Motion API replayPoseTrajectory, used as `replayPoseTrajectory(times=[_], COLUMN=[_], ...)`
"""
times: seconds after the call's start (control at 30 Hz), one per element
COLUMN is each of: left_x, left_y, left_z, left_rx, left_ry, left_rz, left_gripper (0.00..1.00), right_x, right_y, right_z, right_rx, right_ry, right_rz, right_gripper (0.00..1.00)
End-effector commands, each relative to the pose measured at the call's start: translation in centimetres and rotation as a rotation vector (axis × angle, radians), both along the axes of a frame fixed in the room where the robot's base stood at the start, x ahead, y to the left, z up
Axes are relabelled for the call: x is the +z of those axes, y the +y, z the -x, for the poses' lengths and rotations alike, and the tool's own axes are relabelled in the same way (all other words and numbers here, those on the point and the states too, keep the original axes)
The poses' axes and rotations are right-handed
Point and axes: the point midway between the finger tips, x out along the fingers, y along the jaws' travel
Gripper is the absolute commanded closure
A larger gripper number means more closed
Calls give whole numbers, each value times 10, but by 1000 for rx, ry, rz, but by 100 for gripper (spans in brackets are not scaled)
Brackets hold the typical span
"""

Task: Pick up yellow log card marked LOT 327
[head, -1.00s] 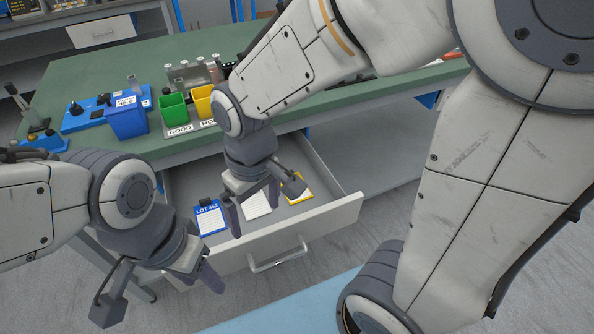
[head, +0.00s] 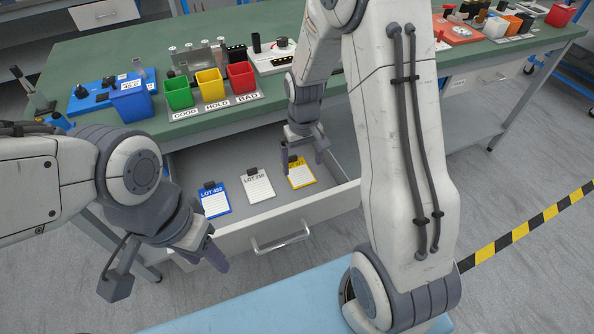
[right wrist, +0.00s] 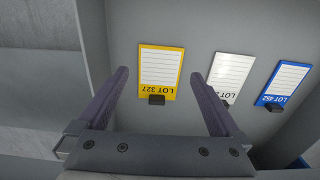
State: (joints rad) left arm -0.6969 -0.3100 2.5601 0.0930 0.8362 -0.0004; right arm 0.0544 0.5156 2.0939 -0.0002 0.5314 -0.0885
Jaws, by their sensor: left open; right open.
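The yellow log card (head: 302,174) lies flat in the open drawer, at the right of a row of three cards. In the right wrist view the yellow card (right wrist: 160,70) reads LOT 327 and has a black clip at its lettered edge. My right gripper (head: 306,158) is open above the drawer, over the clip end of the yellow card. In the right wrist view its two fingers (right wrist: 157,88) stand apart on either side of the card, with nothing between them. My left gripper (head: 207,255) is open and empty, in front of the drawer's left front.
A white card (head: 257,189), LOT 236 or similar, and a blue card (head: 214,203), LOT 452, lie left of the yellow one. The drawer front (head: 330,204) has a handle. Green, yellow and red bins (head: 241,77) stand on the bench above.

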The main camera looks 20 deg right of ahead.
Motion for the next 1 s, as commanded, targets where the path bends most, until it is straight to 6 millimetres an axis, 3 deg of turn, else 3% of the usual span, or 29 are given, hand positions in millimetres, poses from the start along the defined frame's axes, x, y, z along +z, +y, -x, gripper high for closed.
replayPoseTrajectory(times=[0.2,0.3,0.9,0.93,1.0], left_x=[-13,-14,-13,-13,-13], left_y=[0,0,0,0,0], left_z=[0,0,0,0,0], left_rx=[0,0,0,0,0], left_ry=[0,0,0,0,0], left_rz=[0,0,0,0,0], left_gripper=[50,50,50,50,50], right_x=[-36,-45,-47,-47,-47], right_y=[1,1,1,1,1], right_z=[-1,-2,-2,-2,-2], right_rx=[0,0,0,0,0], right_ry=[5,3,1,0,0], right_rz=[0,0,0,0,0], right_gripper=[0,0,0,8,34])
